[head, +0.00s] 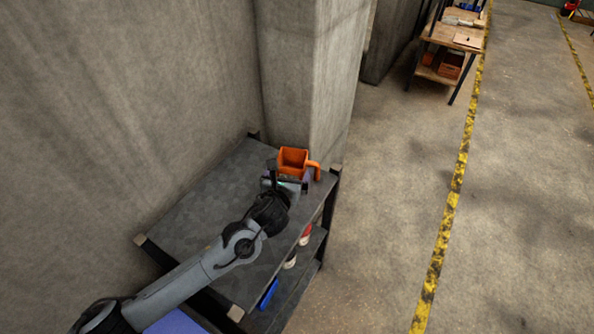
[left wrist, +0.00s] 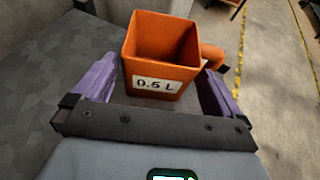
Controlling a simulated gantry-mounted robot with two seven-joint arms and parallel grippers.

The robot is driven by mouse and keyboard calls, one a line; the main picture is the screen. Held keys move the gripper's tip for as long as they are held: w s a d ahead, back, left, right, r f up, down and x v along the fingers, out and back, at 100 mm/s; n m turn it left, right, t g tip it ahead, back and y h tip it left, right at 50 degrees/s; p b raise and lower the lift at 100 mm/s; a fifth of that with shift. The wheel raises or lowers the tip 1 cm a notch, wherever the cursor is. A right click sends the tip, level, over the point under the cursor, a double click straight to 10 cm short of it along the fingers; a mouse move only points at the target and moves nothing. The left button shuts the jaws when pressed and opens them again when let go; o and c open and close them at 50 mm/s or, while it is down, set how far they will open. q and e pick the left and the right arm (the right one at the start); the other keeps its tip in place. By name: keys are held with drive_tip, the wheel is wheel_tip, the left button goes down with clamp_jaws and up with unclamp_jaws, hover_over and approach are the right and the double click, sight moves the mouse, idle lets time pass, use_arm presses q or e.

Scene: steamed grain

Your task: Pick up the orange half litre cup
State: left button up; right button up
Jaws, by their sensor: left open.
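The orange half litre cup (head: 292,160) stands upright on the top of a dark shelf unit, near its far right corner, with its handle to the right. In the left wrist view the cup (left wrist: 160,55) is square, empty inside, with a white "0.5 L" label on the near side. My left gripper (head: 287,178) is open just in front of it. In the left wrist view its purple fingers (left wrist: 158,84) lie on either side of the cup's near lower part. I cannot tell whether they touch it. The right gripper is not in view.
The shelf top (head: 200,205) is otherwise bare. Concrete walls and a pillar (head: 310,70) stand close behind the cup. On the lower shelf are small containers (head: 304,236) and a blue thing (head: 268,294). Open floor lies to the right, with a wooden workbench (head: 452,35) far back.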

sight(295, 162)
use_arm(q)
drive_tip(key=x, duration=0.2)
drive_tip(key=b+x, duration=0.1)
drive_tip(key=shift+w+f, duration=0.25)
drive_tip(key=shift+f, duration=0.25)
drive_tip(key=shift+w+d+f, duration=0.15)
drive_tip(key=shift+w+f, duration=0.05)
drive_tip(key=shift+w, duration=0.4)
drive_tip(key=c, duration=0.8)
drive_tip(key=shift+o, duration=0.2)
drive_tip(key=shift+r, duration=0.1)
